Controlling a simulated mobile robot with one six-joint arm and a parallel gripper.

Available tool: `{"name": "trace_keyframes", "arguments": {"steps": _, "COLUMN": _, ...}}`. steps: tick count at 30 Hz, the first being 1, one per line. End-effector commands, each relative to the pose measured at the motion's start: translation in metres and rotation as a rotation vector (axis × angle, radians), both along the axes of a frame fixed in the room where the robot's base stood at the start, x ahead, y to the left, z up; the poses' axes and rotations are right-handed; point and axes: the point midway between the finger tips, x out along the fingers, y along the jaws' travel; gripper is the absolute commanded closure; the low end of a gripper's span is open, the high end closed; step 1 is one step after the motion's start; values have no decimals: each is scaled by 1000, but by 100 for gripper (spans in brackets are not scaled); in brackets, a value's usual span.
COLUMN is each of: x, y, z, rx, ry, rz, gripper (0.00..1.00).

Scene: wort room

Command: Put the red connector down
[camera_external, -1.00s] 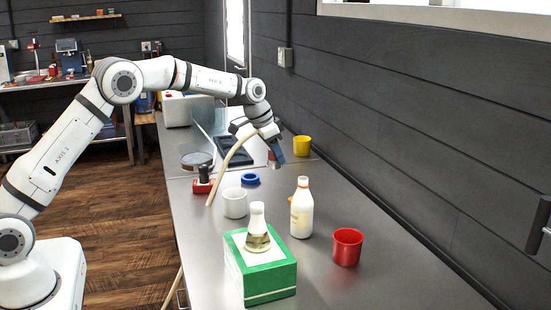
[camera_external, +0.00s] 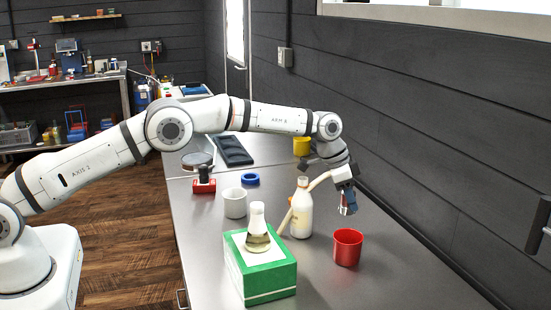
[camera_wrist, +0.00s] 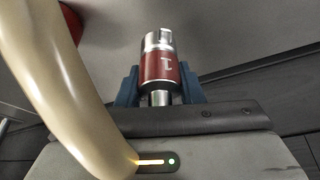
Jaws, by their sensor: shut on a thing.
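My gripper (camera_external: 348,200) is above the counter's right side, behind the red cup and right of the white bottle. In the wrist view, its blue fingers (camera_wrist: 160,88) are shut on the red connector (camera_wrist: 158,66), a red-banded cylinder with bright metal ends and a white mark. In the outside view the connector is small and mostly covered by the fingers.
The red cup (camera_external: 347,248), white bottle (camera_external: 302,212), white cup (camera_external: 235,204), blue ring (camera_external: 250,179) and a red block with black knob (camera_external: 204,186) stand on the counter. A flask (camera_external: 257,225) stands on a green box (camera_external: 265,282). The front right counter is clear.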

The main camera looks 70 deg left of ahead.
Motion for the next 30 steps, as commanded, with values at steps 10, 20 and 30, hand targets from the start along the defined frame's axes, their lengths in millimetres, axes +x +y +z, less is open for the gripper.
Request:
{"name": "trace_keyframes", "arguments": {"steps": 10, "x": 0, "y": 0, "z": -46, "rx": -1, "ry": 0, "rz": 2, "gripper": 93}}
{"name": "trace_keyframes", "arguments": {"steps": 20, "x": 0, "y": 1, "z": -51, "rx": 0, "ry": -2, "rz": 1, "gripper": 93}}
{"name": "trace_keyframes", "arguments": {"steps": 30, "x": 0, "y": 1, "z": -53, "rx": 0, "ry": -1, "rz": 1, "gripper": 47}}
